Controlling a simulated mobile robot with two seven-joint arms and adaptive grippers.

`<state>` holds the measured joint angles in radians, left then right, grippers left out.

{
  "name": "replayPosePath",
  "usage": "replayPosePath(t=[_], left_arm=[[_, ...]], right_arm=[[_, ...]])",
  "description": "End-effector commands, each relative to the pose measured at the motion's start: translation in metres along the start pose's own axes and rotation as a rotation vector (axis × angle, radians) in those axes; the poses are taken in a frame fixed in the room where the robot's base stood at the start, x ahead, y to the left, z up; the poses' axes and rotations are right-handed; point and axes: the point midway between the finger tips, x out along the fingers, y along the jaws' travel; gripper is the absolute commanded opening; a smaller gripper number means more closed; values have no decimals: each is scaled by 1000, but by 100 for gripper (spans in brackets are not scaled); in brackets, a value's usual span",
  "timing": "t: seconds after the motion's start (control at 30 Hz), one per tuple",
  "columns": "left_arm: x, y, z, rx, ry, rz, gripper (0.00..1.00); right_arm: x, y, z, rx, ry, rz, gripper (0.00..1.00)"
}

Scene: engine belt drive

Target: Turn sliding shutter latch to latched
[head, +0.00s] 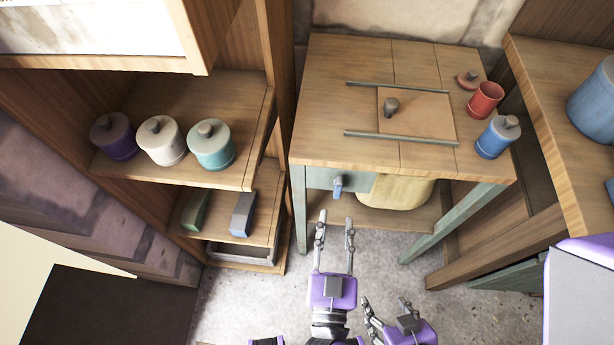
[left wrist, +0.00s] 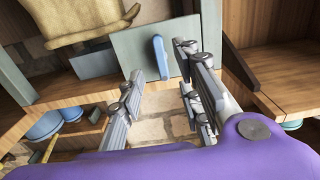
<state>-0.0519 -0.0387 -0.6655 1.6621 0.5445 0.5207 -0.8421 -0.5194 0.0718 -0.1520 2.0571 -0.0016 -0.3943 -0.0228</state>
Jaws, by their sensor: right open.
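A blue elongated handle (head: 338,187) sits on a grey-blue plate (head: 358,182) under the front edge of the wooden table. The handle also shows in the left wrist view (left wrist: 160,57), on the same plate (left wrist: 125,48). My left gripper (head: 336,219) is open and empty, its fingers pointing at the handle from the front and apart from it; its fingers also show in the left wrist view (left wrist: 162,62). On the tabletop a square wooden panel (head: 425,112) with a dark knob (head: 391,107) lies between two rails. My right gripper (head: 386,303) is open and empty, low in the picture.
A red cup (head: 485,100) and a blue jar (head: 497,137) stand at the tabletop's right side. A shelf at left bears purple, white and teal jars (head: 212,146). A beige sack-like thing (head: 395,192) lies under the table. Open floor lies before the table.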

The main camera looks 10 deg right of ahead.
Motion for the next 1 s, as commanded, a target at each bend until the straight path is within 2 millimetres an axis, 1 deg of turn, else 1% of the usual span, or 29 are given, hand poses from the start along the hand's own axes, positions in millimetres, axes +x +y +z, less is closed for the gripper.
replayPosePath(t=[0.17, 0.3, 0.5, 0.63, 0.87, 0.9, 1.0], left_arm=[[20, 0, -1, 13, 3, 1, 32], [44, 0, -2, 13, 3, 1, 32], [69, 0, -1, 14, 1, 2, 32], [76, 0, 0, 12, 0, 1, 32], [77, 0, 0, 12, -1, 2, 32], [77, 0, 0, 12, -1, 2, 31], [77, 0, 0, 12, -1, 2, 18]], right_arm=[[-1, -1, 0, 3, -2, 0, 60], [-2, -1, -1, 4, 0, 0, 60], [-2, -1, 0, 3, -3, 0, 60], [-2, 0, 0, 3, -3, 0, 60], [-2, 0, 0, 1, -3, 1, 60], [-2, 0, 0, 1, -3, 1, 60], [-2, 0, 0, 1, -2, 1, 60]])
